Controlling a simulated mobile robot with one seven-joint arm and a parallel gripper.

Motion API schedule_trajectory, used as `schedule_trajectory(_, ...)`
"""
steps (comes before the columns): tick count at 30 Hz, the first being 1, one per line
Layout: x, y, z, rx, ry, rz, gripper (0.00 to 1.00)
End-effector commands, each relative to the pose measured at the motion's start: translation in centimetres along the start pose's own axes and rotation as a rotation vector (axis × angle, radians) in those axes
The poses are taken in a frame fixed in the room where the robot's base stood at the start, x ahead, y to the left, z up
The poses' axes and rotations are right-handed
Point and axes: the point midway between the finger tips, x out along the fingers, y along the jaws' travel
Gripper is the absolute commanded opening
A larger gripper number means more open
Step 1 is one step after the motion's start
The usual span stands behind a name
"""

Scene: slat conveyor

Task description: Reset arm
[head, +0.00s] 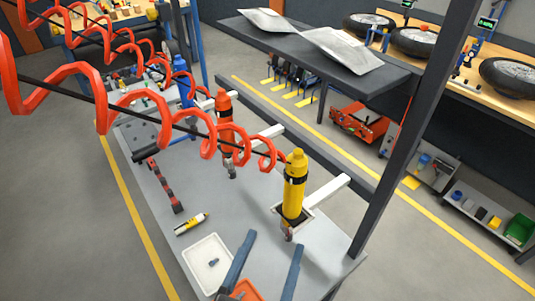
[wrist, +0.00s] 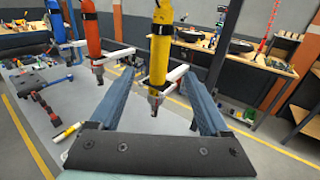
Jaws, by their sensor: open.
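My gripper (head: 275,240) is open, with two blue fingers at the front of the grey table; the wrist view shows the fingers (wrist: 158,76) spread with nothing gripped. A yellow hanging tool (head: 294,183) stands upright in a white bracket (head: 327,192) just beyond the fingertips. In the wrist view the yellow tool (wrist: 161,45) shows between the fingers; whether it touches them I cannot tell, but it looks apart. An orange-red tool (head: 225,125) and a blue tool (head: 182,80) hang farther back in similar brackets.
Red coiled hoses (head: 120,105) cross the upper left. The table (head: 225,205) holds a yellow-white tube (head: 190,223), a red-black bar (head: 165,187), a white tray (head: 194,257) and an orange bin (head: 245,291). A dark post (head: 400,140) and shelf (head: 315,52) stand to the right.

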Motion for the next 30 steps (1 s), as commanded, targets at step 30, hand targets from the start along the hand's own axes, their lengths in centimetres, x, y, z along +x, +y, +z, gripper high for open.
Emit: schedule_trajectory(30, 3.1, 1.5, 36.1, 2.672, 0.157, 1.027, 0.8)
